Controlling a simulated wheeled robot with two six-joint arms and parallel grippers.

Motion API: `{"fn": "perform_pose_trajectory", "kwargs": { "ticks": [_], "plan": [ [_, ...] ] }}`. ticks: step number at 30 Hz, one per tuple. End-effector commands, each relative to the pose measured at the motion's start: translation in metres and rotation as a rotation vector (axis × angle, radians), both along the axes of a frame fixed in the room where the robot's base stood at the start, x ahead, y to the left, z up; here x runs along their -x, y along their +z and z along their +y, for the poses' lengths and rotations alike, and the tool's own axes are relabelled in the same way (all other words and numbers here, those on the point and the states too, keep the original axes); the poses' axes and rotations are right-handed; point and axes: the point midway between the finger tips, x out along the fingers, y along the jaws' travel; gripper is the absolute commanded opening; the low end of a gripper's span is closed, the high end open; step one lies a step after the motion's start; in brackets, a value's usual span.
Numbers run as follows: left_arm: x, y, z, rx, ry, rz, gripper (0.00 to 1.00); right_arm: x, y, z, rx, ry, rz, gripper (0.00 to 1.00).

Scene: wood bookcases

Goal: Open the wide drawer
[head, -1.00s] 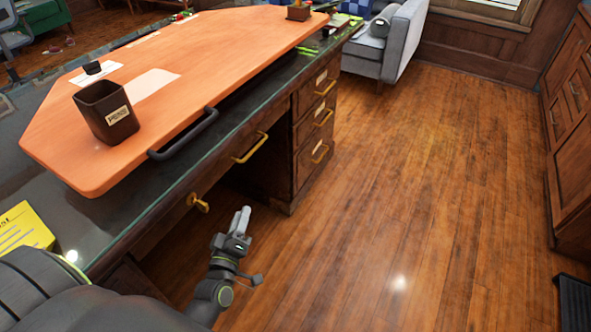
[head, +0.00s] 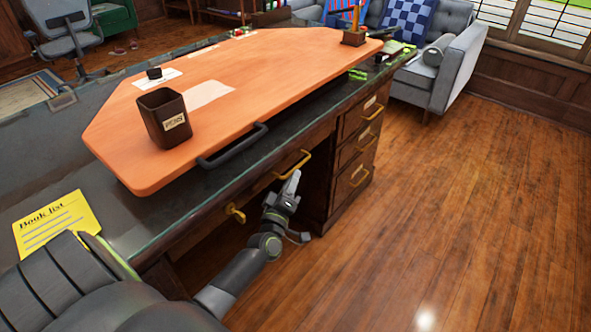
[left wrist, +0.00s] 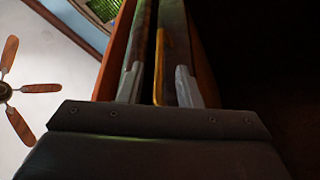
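The wide drawer (head: 262,187) is under the desk's top edge, its front looking flush with the desk. It has a brass handle at the right (head: 292,165) and another at the left (head: 235,213). My left gripper (head: 292,178) is at the right handle, just below it in the head view. In the left wrist view, the fingers (left wrist: 158,84) are apart, with the brass handle bar (left wrist: 171,50) between them. Contact with the bar cannot be told. My right gripper is not in view.
An orange board (head: 250,75) with a dark cup (head: 165,118) and a black handle (head: 233,147) lies on the desk. A side column of small drawers (head: 358,150) stands right of the gripper. The wood floor (head: 450,200) at the right is clear.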

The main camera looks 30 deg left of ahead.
Motion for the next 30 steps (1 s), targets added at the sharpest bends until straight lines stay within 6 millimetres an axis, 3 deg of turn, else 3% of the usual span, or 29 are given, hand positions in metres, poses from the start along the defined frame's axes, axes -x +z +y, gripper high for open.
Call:
{"fn": "perform_pose_trajectory", "kwargs": {
  "ticks": [7, 19, 26, 30],
  "plan": [
    [-0.031, 0.006, 0.008, -0.002, 0.000, 0.001, 0.32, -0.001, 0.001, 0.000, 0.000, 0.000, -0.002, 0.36],
    [-0.036, 0.008, 0.010, -0.001, 0.000, 0.000, 0.32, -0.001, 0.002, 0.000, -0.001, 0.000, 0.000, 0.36],
    [-0.036, 0.008, 0.010, -0.001, 0.000, 0.000, 0.02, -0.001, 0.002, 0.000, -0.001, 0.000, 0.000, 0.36],
    [-0.036, 0.008, 0.010, -0.001, 0.000, 0.000, 0.00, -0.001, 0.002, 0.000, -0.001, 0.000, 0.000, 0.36]
  ]
}}
